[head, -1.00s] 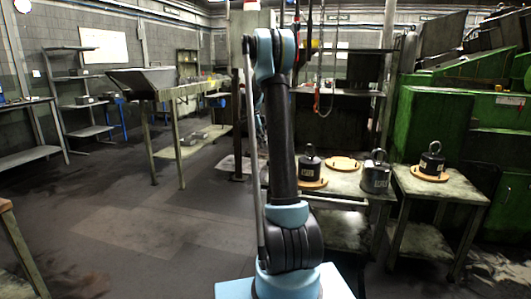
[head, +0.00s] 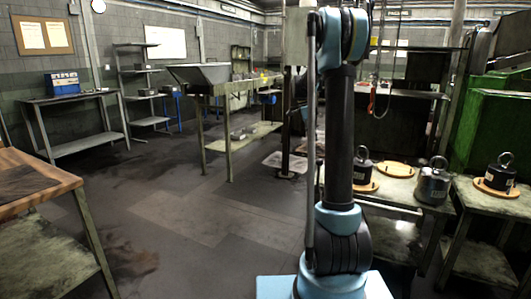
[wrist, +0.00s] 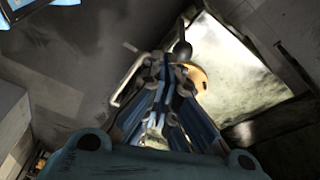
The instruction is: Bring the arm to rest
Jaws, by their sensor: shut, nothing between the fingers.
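My arm (head: 340,150) stands upright in the head view, its lower links folded over my light blue base. My gripper is out of the head view. In the wrist view my gripper (wrist: 168,62) points away from the camera, its blue and grey finger linkages drawn together, shut and empty. Behind the fingers a round wooden disc (wrist: 201,84) on a pale worn tabletop (wrist: 225,55) is partly hidden. A small dark rounded thing shows just beyond the fingertips; I cannot tell what it is or whether it touches.
At right, dark weights with ring handles (head: 433,183) (head: 499,175) and an empty wooden disc (head: 394,168) lie on low tables. A green machine (head: 497,125) stands behind. A wooden-topped table (head: 35,180) is at near left. The floor (head: 190,220) between is clear.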

